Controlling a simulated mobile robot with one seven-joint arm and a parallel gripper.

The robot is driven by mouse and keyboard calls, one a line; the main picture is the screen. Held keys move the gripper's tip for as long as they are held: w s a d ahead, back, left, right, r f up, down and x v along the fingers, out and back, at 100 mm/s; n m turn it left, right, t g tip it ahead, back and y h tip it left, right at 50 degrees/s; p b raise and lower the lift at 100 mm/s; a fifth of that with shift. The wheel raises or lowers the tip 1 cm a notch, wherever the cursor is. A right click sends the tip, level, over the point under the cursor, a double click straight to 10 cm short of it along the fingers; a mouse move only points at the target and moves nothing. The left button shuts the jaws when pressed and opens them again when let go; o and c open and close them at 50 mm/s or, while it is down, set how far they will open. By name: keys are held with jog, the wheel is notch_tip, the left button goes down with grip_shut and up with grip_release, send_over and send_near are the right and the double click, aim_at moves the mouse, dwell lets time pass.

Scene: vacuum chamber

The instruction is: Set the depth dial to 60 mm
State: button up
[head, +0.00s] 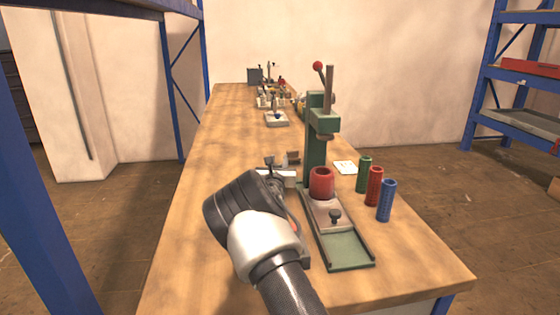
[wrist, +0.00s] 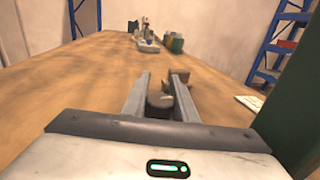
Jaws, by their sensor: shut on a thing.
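My gripper (wrist: 160,86) is shut on a dark grey rounded knob (wrist: 159,101), which sits between its two fingers in the wrist view. The knob appears to be the depth dial, but no scale or number on it is readable. In the head view my wrist hides most of the fingers and the place they hold, just left of the green press (head: 316,150). The press stands upright on the bench, with a red-balled lever (head: 318,66) at its top and a red cylinder (head: 321,182) on its base.
Green (head: 364,174), red (head: 374,187) and blue (head: 387,201) cylinders stand right of the press. Small equipment (head: 276,117) stands farther along the wooden bench (head: 225,140). The bench's left side is clear. Blue shelving (head: 490,90) stands at right.

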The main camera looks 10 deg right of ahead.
jog(key=shift+a+r+n+t+y+p, duration=0.2)
jog(key=shift+n+y+p, duration=0.4)
jog(key=shift+p, duration=2)
jog(key=shift+a+r+n+t+y+p, duration=0.1)
jog(key=shift+r+n+y+p, duration=0.45)
jog(key=shift+p, duration=2.05)
jog(key=y+p, duration=0.1)
jog(key=p, duration=0.7)
jog(key=shift+a+f+y, duration=0.1)
jog(key=shift+f+y, duration=0.25)
jog(key=shift+w+a+f+n+y+p, duration=0.1)
jog(key=shift+f+n+y+p, duration=0.25)
jog(key=shift+p, duration=1)
jog(key=o, duration=1)
jog(key=shift+o, duration=0.2)
notch_tip(320, 180, up, 10)
jog(key=p, duration=0.2)
